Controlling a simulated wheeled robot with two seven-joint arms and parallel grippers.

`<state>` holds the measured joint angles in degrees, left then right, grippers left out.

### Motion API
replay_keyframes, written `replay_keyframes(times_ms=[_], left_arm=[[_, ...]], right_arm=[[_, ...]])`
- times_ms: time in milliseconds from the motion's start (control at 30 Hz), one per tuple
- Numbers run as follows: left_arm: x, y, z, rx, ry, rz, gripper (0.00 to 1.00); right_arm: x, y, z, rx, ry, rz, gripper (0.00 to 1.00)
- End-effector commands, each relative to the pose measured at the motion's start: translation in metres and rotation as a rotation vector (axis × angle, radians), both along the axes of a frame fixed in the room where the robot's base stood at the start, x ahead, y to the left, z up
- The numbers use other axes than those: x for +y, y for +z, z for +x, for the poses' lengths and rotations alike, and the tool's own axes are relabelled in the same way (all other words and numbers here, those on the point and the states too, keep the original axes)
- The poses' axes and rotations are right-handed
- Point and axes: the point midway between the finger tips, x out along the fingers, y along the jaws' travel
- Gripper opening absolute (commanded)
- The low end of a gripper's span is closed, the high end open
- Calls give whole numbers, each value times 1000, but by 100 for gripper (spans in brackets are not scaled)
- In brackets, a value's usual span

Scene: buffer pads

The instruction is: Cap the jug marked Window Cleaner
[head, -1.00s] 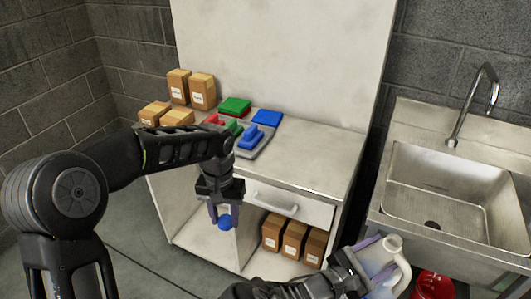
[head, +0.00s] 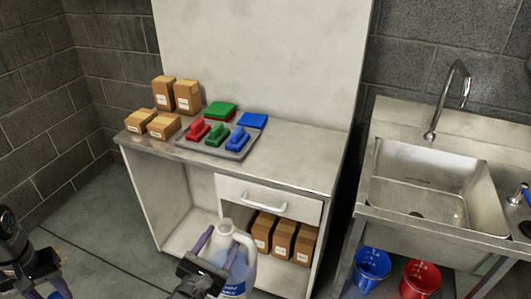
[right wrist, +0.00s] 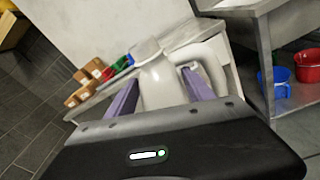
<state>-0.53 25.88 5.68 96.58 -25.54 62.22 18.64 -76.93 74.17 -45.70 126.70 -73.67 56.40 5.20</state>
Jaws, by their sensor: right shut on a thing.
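A white jug (head: 246,241) with a blue label stands in front of the cabinet in the head view, its neck bare of any blue cap. The label's words are too small to read for certain. My right gripper (head: 214,250) is shut on the jug, with a purple finger on each side of its neck. The jug's white neck and handle also fill the middle of the right wrist view (right wrist: 163,82). My left gripper (head: 58,290) is mostly cut off at the lower left corner of the head view. Its jaws and any blue cap there are hidden.
A cabinet (head: 300,160) carries cardboard boxes (head: 187,97) and a grey tray (head: 228,153) of red, green and blue pads. More boxes stand on its lower shelf. A sink (head: 430,180) is at right, above a blue bucket (head: 371,268) and a red bucket (head: 420,279).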

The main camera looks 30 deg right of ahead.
Motion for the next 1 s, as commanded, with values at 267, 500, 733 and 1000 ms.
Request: replay_keyframes(times_ms=[267, 500, 733, 1000], left_arm=[[0, 0, 0, 0, 0, 0, 2], [0, 0, 0, 0, 0, 0, 2], [0, 2, 0, 0, 0, 0, 2], [0, 7, 0, 0, 0, 0, 2]], right_arm=[[-1, 3, 0, -6, -2, -6, 0], [-1, 3, 0, -6, -2, -5, 0], [-2, 0, 7, 0, -1, -5, 0], [-13, 4, 41, 14, 17, 1, 0]])
